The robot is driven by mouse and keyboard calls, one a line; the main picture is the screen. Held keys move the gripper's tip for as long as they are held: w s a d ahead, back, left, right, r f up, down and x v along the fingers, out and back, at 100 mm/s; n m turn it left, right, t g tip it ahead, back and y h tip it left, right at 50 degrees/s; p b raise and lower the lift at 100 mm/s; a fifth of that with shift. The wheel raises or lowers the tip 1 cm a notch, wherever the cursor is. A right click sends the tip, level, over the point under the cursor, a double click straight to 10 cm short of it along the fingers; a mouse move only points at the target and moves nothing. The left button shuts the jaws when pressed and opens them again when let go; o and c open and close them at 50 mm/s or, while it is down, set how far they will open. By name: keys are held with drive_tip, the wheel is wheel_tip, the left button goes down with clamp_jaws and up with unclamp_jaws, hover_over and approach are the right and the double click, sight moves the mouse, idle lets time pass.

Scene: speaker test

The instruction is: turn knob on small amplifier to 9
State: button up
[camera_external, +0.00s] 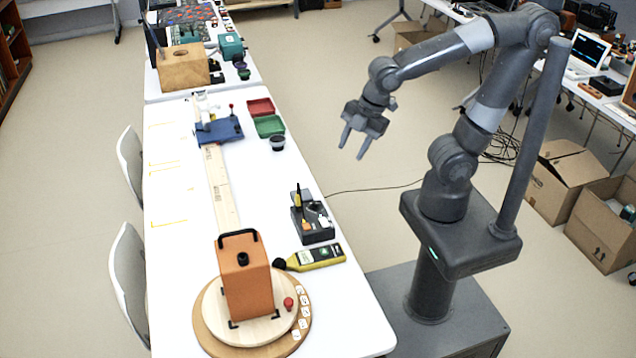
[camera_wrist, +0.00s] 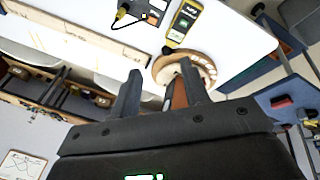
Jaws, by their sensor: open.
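The small amplifier appears to be the orange-brown box (camera_external: 247,290) with a black handle (camera_external: 238,234) on top. A round black part, perhaps the knob (camera_external: 243,259), shows on it; its setting is too small to read. The box stands on a round wooden turntable (camera_external: 213,331) with small white labels and a red ball-like piece (camera_external: 288,304) near its edge. My gripper (camera_external: 354,148) is open and empty, in the air right of the table and well apart from the box. In the wrist view the box (camera_wrist: 179,97) shows partly hidden behind my gripper (camera_wrist: 160,67).
Near the turntable lie a yellow-and-black meter (camera_external: 317,257) and a dark station (camera_external: 312,221) with small tools. Farther back are a wooden ruler-like strip (camera_external: 221,190), a blue stand (camera_external: 219,131), red (camera_external: 260,107) and green trays (camera_external: 269,126). Chairs line the left side.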

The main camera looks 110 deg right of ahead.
drive_tip(key=w+d+f+n+g, duration=0.2)
drive_tip(key=w+d+f+n, duration=0.4)
drive_tip(key=n, duration=0.3)
drive_tip(key=n+g, duration=0.2)
drive_tip(key=n, duration=0.6)
hover_over(315, 202)
wheel_tip(315, 202, down, 9)
drive_tip(key=shift+n+y, duration=0.3)
drive_tip(key=shift+y, duration=0.1)
wheel_tip(315, 202, down, 11)
drive_tip(key=shift+r, duration=0.1)
drive_tip(key=shift+c, duration=0.3)
clamp_jaws()
